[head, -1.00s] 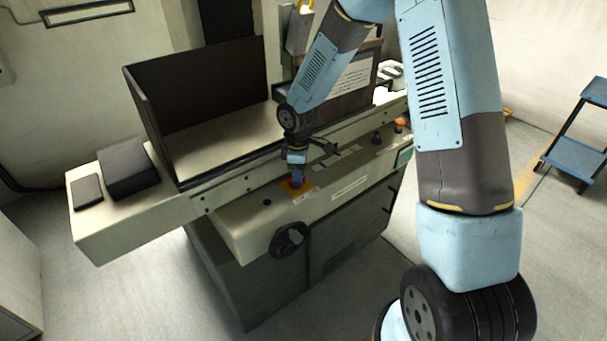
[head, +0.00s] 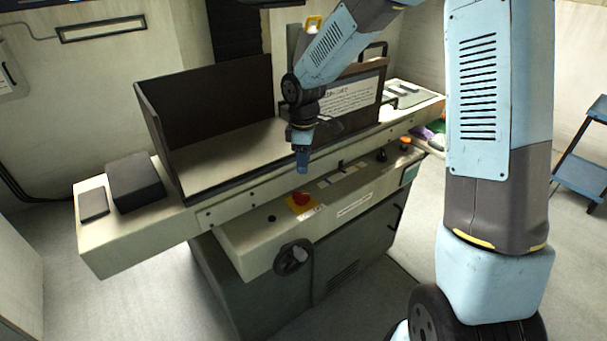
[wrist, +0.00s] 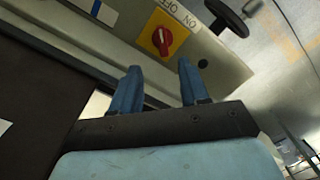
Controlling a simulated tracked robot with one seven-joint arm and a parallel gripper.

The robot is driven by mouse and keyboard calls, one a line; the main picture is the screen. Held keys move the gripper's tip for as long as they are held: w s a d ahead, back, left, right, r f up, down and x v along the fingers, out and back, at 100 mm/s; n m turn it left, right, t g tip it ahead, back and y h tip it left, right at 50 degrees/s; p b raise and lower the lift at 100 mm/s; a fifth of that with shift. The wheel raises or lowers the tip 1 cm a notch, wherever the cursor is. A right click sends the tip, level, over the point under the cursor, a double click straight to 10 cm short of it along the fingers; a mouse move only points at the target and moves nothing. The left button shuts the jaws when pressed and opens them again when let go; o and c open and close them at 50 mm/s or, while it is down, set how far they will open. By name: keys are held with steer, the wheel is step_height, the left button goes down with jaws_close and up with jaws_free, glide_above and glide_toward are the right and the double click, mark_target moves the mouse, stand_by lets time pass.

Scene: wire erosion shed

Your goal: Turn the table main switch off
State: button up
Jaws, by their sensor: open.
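The table main switch (head: 300,199) is a red rotary knob on a yellow plate, on the sloped front panel of the machine. In the wrist view the red knob (wrist: 162,37) lies ahead of and above the fingers, with an "OFF" and "ON" label beside its plate. The knob's handle stands roughly upright in that picture, tilted slightly. My gripper (head: 303,165) hangs above and behind the switch, apart from it. In the wrist view its two blue fingers (wrist: 157,78) are spread with nothing between them.
A black handwheel (head: 293,257) sits on the machine front below the switch. An orange-red button (head: 405,143) and a dark knob (head: 381,155) are further right on the panel. A dark guard (head: 215,100) stands on the worktable behind. Floor in front is clear.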

steer(key=shift+r, duration=1.1)
steer(key=s+d+r+m+t+h, duration=0.1)
steer(key=s+d+r+m, duration=0.4)
steer(key=r, duration=0.3)
steer(key=s+d+r+m+t, duration=0.2)
steer(key=s+d+r+m, duration=0.1)
steer(key=s+d+r, duration=0.4)
steer(key=s+d+r+m+t, duration=0.1)
steer(key=s+d+r+m, duration=0.1)
steer(key=s, duration=0.2)
steer(key=s+d+r+m, duration=0.2)
steer(key=s+d+m, duration=0.1)
steer(key=s, duration=0.2)
steer(key=s+d+r+m+t+y, duration=0.1)
steer(key=s+d+r+m, duration=0.1)
steer(key=s, duration=0.3)
steer(key=shift+d+m+t, duration=0.3)
steer(key=shift+d+m, duration=0.2)
steer(key=shift+d, duration=0.05)
steer(key=shift+s+r, duration=0.1)
